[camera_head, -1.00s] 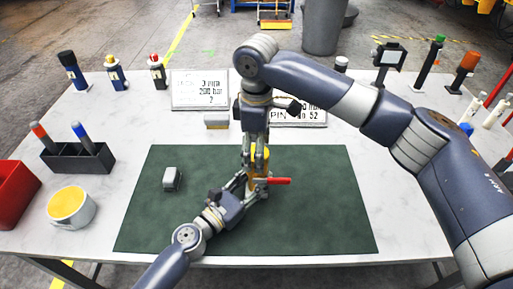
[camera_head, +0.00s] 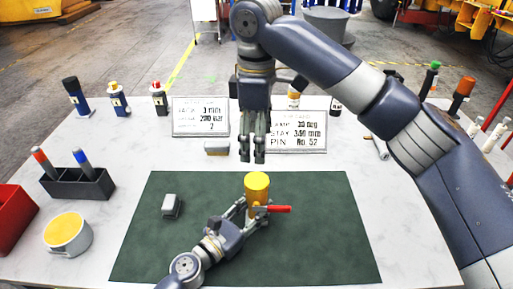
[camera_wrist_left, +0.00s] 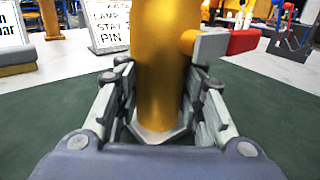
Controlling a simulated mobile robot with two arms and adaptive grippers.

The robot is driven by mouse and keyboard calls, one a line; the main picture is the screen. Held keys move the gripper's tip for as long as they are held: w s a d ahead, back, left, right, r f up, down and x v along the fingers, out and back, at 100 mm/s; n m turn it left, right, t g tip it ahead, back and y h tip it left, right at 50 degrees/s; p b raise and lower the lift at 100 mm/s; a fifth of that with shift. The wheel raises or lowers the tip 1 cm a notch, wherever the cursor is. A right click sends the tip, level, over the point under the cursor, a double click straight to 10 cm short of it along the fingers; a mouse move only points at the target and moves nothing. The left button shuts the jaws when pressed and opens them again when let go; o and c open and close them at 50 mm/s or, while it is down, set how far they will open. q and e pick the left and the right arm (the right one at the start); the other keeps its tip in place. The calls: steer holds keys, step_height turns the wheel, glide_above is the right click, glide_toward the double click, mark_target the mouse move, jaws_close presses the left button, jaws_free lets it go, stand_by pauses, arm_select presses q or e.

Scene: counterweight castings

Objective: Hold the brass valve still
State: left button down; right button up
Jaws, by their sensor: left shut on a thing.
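The brass valve (camera_head: 257,190) stands upright on the green mat (camera_head: 310,235), with a yellow top and a red handle (camera_head: 279,209) pointing right. My left gripper (camera_head: 256,211) reaches in from the lower left and is shut around the valve's lower body. In the left wrist view the brass body (camera_wrist_left: 165,60) rises between the two fingers, and the red handle (camera_wrist_left: 243,41) is at the right. My right gripper (camera_head: 252,158) hangs fingers down behind and above the valve, apart from it. Nothing shows between its fingers, but their opening is unclear.
Two printed signs (camera_head: 201,117) stand behind the mat. A small grey block (camera_head: 171,206) lies on the mat's left side. A black marker holder (camera_head: 78,185), a tin with yellow contents (camera_head: 67,233) and a red bin (camera_head: 14,205) are at left. The mat's right side is clear.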

arm_select(q)
steer(key=c, duration=1)
jaws_free()
steer(key=shift+s+a, duration=0.1)
steer(key=v, duration=1.1)
steer(key=shift+s+a, duration=0.2)
steer(key=shift+s, duration=0.15)
